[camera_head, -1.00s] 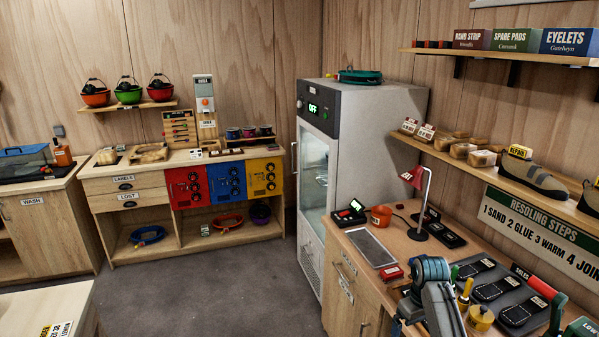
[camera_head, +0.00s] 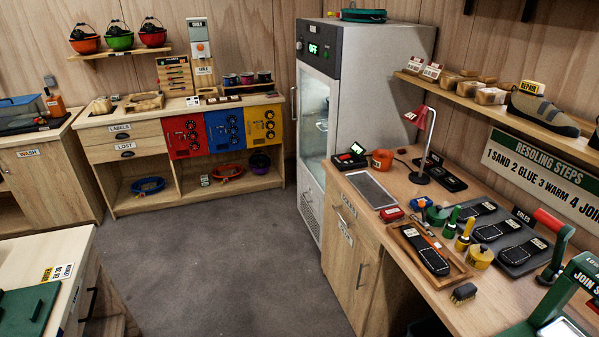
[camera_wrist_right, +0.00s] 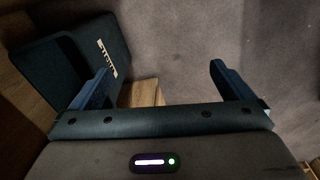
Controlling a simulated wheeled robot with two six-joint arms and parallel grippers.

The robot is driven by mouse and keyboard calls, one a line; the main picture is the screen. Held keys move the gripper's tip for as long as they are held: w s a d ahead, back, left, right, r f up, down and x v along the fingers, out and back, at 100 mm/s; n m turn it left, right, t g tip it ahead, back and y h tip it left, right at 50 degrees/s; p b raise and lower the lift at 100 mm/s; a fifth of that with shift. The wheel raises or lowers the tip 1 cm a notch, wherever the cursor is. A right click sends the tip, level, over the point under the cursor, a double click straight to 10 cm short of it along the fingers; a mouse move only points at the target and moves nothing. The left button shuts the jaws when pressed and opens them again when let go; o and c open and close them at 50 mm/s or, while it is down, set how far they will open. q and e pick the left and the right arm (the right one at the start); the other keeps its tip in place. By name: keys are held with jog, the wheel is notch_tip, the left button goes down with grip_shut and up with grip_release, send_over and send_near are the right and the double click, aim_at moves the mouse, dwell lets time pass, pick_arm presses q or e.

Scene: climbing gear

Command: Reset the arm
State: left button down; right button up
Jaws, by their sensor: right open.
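My right gripper (camera_wrist_right: 162,82) shows in the right wrist view. Its two dark blue fingers stand wide apart with nothing between them, over grey floor. Neither of my arms shows in the head view. My left gripper is out of sight in both views.
A workbench (camera_head: 400,208) on the right holds a black sole in a wooden tray (camera_head: 461,271), a brush (camera_head: 463,293) and a green press. A fridge (camera_head: 375,85) stands behind. Grey floor (camera_head: 235,255) is clear in the middle. A dark labelled box (camera_wrist_right: 75,65) is close to my gripper's left finger.

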jog(key=s+f+b, duration=0.2)
jog(key=s+f, duration=0.7)
jog(key=s, duration=0.4)
jog(key=s+f+m+b, duration=0.1)
jog(key=s+f+b, duration=0.1)
jog(key=s+f, duration=0.8)
jog(key=s+f+b, duration=0.3)
jog(key=s+f, duration=0.6)
jog(key=s, duration=0.9)
jog(key=shift+s+f+t, duration=0.2)
jog(key=shift+f+t, duration=0.05)
jog(key=shift+t, duration=0.15)
